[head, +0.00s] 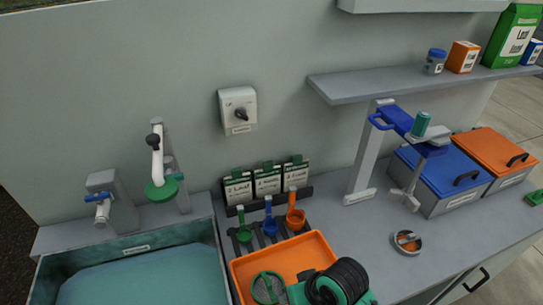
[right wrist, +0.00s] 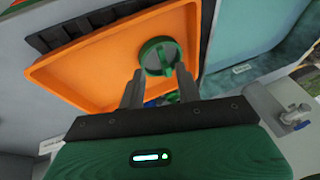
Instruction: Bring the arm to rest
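My right gripper (right wrist: 160,76) shows in the right wrist view with its two grey fingers apart and nothing clearly held between them. A round grey disc with a green rim and green handle (right wrist: 158,50) lies in the orange tray (right wrist: 85,72), just beyond the fingertips. In the head view the disc (head: 267,288) is in the front part of the tray (head: 312,247). My green and black right wrist parts are at the bottom edge beside the tray, and the fingers are hidden there. My left gripper is in neither view.
A sink basin (head: 60,262) with taps is on the left. Green, blue and orange scoops (head: 270,222) stand behind the tray. A blue-topped stand (head: 365,150), a small bowl (head: 407,242) and blue and orange lidded bins are on the right. A shelf (head: 400,78) overhangs the counter.

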